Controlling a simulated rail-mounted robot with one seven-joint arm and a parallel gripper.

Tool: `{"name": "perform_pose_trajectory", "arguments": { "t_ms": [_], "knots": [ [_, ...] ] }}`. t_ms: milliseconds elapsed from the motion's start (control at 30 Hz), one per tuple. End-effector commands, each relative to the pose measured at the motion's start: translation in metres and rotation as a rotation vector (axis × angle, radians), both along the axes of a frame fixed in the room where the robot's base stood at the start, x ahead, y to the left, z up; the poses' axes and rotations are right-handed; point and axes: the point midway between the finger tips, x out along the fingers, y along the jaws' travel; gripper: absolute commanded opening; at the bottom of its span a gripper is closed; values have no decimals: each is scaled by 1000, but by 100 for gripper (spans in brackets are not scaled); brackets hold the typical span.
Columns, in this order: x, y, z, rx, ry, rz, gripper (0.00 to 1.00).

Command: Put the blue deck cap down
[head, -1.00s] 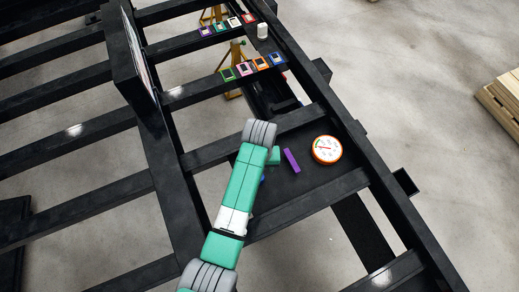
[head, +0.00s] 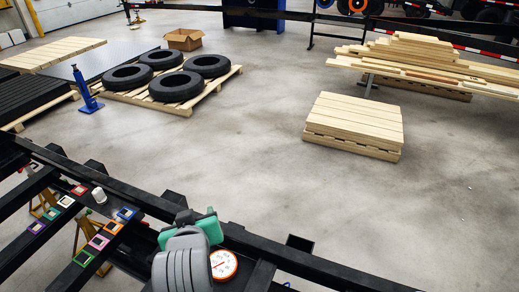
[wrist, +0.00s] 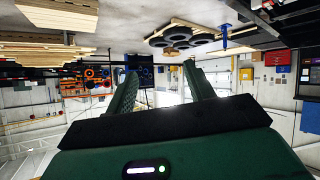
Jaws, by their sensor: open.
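A small square frame with a blue rim (head: 126,213), which looks like a blue deck cap, lies on a black crossbeam at the lower left of the head view. It is at the end of a row with orange, pink and green ones. My gripper (wrist: 161,68) shows in the wrist view with its two green fingers spread apart. Nothing is between them, and the wrist picture looks out over the upside-down workshop. In the head view my green and grey arm end is right of the caps, apart from them. Its fingers are not clear there.
An orange-rimmed dial (head: 223,264) sits beside my arm on the black trailer frame. Beyond the frame are open floor, a pallet with tyres (head: 176,87) and stacked boards (head: 355,122).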

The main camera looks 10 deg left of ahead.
Motion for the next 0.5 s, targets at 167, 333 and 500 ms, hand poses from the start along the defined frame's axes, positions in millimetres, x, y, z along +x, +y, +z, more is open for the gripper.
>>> {"name": "perform_pose_trajectory", "arguments": {
  "t_ms": [167, 333, 500],
  "knots": [
    [-26, -98, 192, 206, -541, -168, 53],
    [-105, -159, 309, 317, -937, -242, 53],
    [-152, -180, 351, 354, -1109, -258, 53]
  ]
}}
